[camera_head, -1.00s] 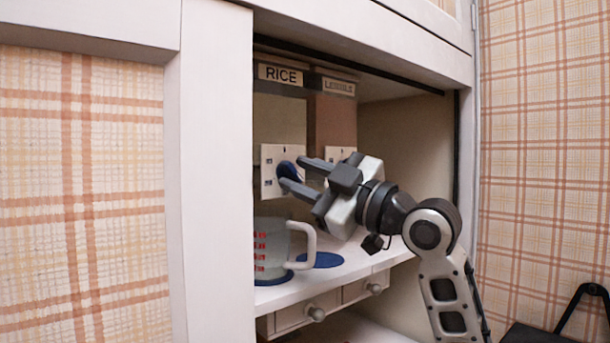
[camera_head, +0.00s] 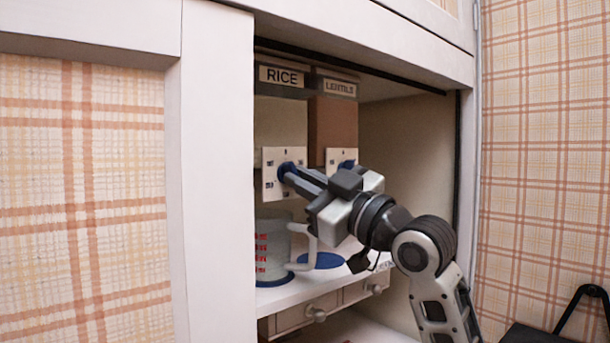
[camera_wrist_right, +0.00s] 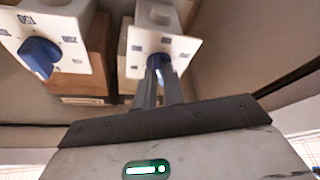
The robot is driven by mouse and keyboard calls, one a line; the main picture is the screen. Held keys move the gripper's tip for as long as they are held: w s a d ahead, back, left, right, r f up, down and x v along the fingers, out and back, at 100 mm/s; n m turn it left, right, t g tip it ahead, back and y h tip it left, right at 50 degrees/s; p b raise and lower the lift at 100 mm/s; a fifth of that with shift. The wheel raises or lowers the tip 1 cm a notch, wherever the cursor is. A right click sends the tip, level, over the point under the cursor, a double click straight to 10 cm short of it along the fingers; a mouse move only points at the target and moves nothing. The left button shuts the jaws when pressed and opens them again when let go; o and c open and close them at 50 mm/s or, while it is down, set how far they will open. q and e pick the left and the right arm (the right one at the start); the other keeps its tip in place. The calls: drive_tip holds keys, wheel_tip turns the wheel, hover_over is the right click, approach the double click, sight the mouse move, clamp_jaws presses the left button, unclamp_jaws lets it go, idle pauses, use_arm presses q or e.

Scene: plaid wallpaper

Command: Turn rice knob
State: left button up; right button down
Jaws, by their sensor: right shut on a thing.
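The blue rice knob (camera_head: 284,167) sits on that plate. My right gripper (camera_head: 288,175) reaches in from the right with its fingers shut on the rice knob. In the right wrist view, the two fingers (camera_wrist_right: 159,72) are close together at the blue knob (camera_wrist_right: 158,60), which they partly hide. The exact angle of the knob is hard to tell. My left gripper is not in view.
The lentils dispenser (camera_head: 333,128) stands to the right, with its own blue knob (camera_wrist_right: 40,56) free. A clear measuring cup (camera_head: 272,262) with red marks stands on the shelf below, near a blue disc (camera_head: 322,261). The white cabinet post (camera_head: 215,170) borders the opening on the left.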

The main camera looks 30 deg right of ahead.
use_arm(q)
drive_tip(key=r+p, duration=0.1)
drive_tip(key=p, duration=0.3)
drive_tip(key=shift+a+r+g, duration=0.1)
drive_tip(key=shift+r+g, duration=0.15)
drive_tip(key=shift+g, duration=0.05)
use_arm(e)
drive_tip(key=m+h, duration=0.1)
drive_tip(key=m, duration=0.1)
drive_tip(key=m+h, duration=0.1)
drive_tip(key=m, duration=0.2)
drive_tip(key=m+t+h, duration=0.1)
drive_tip(key=m+h, duration=0.1)
drive_tip(key=m, duration=0.1)
drive_tip(key=shift+a+f, duration=0.1)
drive_tip(key=shift+a, duration=0.15)
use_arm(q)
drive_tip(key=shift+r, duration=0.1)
use_arm(e)
drive_tip(key=shift+f+m, duration=0.1)
drive_tip(key=shift+m, duration=0.4)
drive_tip(key=c, duration=1.5)
unclamp_jaws()
